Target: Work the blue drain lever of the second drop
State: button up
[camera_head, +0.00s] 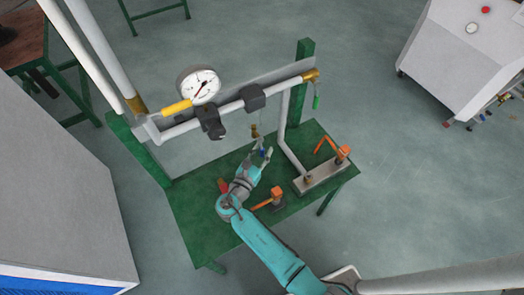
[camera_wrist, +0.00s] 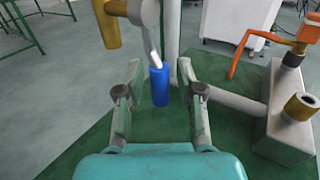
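The blue lever (camera_wrist: 159,86) hangs down on a pale metal stem in the wrist view, just beyond and between my fingertips. In the head view the blue lever (camera_head: 263,152) is a small spot close to my gripper (camera_head: 262,158), below a brass fitting (camera_head: 254,131) that hangs under the white pipe. My gripper in the wrist view (camera_wrist: 158,88) is open, with a finger on each side and a gap around the lever. No contact with the lever is clear.
A white vertical pipe (camera_head: 287,125) stands close behind my gripper. A gauge (camera_head: 198,84) and yellow handle (camera_head: 176,108) sit above left.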

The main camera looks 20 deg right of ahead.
grip_shut()
jog(key=shift+a, duration=0.1)
jog(key=a+r+m+g+y, duration=0.5)
jog(key=r+m+y, duration=0.1)
jog(key=y, duration=0.8)
jog(key=shift+s+a+m, duration=0.35)
jog(key=shift+s+m, duration=0.05)
jog(key=shift+s, duration=0.05)
dwell(0.3)
jog(key=shift+y, duration=0.3)
jog(key=shift+o, duration=1.6)
grip_release()
